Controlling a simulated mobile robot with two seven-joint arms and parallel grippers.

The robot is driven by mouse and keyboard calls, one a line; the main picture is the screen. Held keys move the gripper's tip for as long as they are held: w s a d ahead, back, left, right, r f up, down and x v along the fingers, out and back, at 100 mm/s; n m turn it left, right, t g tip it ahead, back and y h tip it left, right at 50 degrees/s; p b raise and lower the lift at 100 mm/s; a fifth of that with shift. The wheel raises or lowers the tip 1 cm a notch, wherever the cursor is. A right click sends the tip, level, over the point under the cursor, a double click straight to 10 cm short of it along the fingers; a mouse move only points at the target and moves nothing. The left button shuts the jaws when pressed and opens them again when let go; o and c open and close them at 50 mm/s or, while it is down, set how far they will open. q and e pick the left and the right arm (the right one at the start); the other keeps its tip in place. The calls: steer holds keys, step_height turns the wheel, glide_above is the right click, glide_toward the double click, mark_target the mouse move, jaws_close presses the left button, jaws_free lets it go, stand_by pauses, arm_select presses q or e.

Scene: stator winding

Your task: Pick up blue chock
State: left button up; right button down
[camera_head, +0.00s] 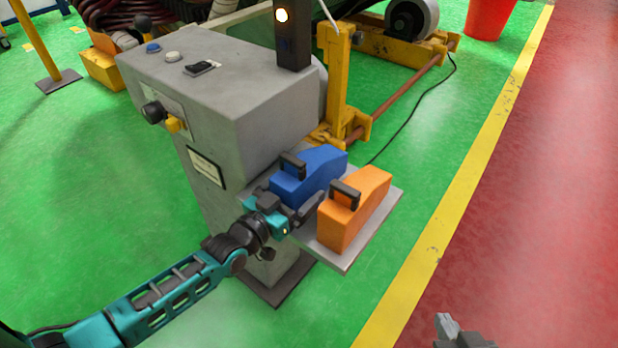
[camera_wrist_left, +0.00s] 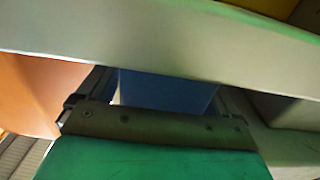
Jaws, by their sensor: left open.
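The blue chock (camera_head: 322,172) with a dark handle lies on a grey shelf (camera_head: 345,262) beside the grey machine. My left gripper (camera_head: 293,197) is open at the near end of the blue chock. In the left wrist view the blue chock (camera_wrist_left: 165,90) shows between the two fingers of my left gripper (camera_wrist_left: 160,92). A pale bar crosses that view and hides part of the chock. Whether the fingers touch it I cannot tell. My right gripper (camera_head: 460,333) shows only in part at the bottom edge, away from the shelf.
An orange chock (camera_head: 352,212) stands on the shelf right beside my left gripper; it also shows in the left wrist view (camera_wrist_left: 40,88). The grey machine (camera_head: 225,95) stands behind and left. A yellow post (camera_head: 333,75) rises behind the shelf.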

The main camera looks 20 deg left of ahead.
arm_select(q)
steer(key=c, duration=1.1)
steer(key=shift+r, duration=0.1)
steer(key=shift+c, duration=0.9)
steer(key=shift+r, duration=0.1)
